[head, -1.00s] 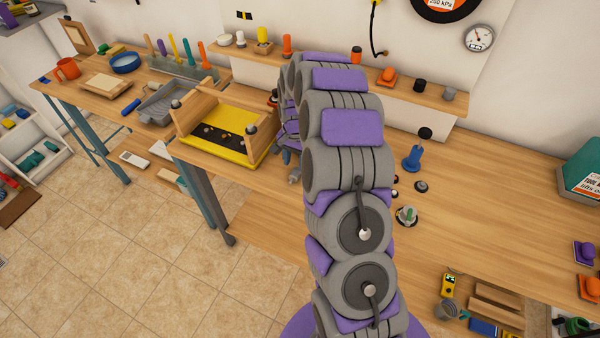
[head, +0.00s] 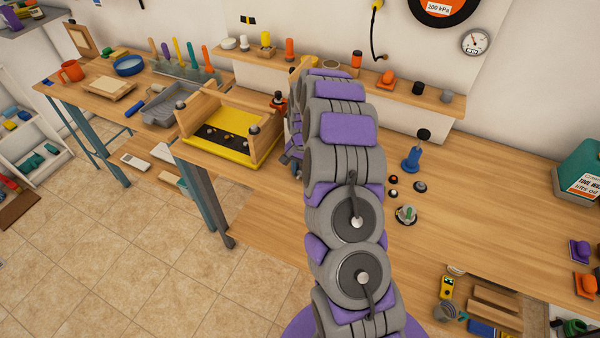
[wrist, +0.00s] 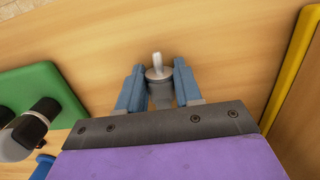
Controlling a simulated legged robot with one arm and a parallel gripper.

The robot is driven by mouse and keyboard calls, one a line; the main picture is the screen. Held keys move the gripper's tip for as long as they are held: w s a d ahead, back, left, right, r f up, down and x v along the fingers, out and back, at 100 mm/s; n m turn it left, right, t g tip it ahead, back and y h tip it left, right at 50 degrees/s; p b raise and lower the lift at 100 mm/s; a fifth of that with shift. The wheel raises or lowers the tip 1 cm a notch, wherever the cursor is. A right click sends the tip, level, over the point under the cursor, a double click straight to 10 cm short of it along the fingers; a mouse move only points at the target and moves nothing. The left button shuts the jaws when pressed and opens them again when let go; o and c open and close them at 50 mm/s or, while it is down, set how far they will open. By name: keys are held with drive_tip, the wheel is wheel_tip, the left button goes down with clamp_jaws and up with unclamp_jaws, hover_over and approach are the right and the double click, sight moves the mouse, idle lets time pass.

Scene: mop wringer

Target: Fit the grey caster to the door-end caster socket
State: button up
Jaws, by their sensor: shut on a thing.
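My gripper (wrist: 158,88) is shut on the grey caster (wrist: 159,74) in the wrist view. The caster shows as a short grey cylinder with a pale metal stem pointing up in the picture, between the two blue-grey fingers. A wooden surface fills the view behind it. In the head view my arm hides most of my gripper and the caster. A wooden frame with a yellow base (head: 216,132) and black strip stands on the bench left of my arm. I cannot tell which spot is the door-end socket.
The wrist view shows a green block (wrist: 45,90), a black-capped grey part (wrist: 28,128) at left and a yellow strip (wrist: 296,62) at right. On the bench, a grey tray (head: 168,106) is left of the frame, and a blue tool (head: 412,158) right of my arm.

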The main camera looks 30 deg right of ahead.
drive_tip(key=shift+w+a+f, duration=0.1)
drive_tip(key=shift+w+f, duration=0.05)
drive_tip(key=shift+f, duration=0.05)
clamp_jaws()
drive_tip(key=shift+w, duration=0.1)
drive_tip(key=shift+w+r, duration=0.1)
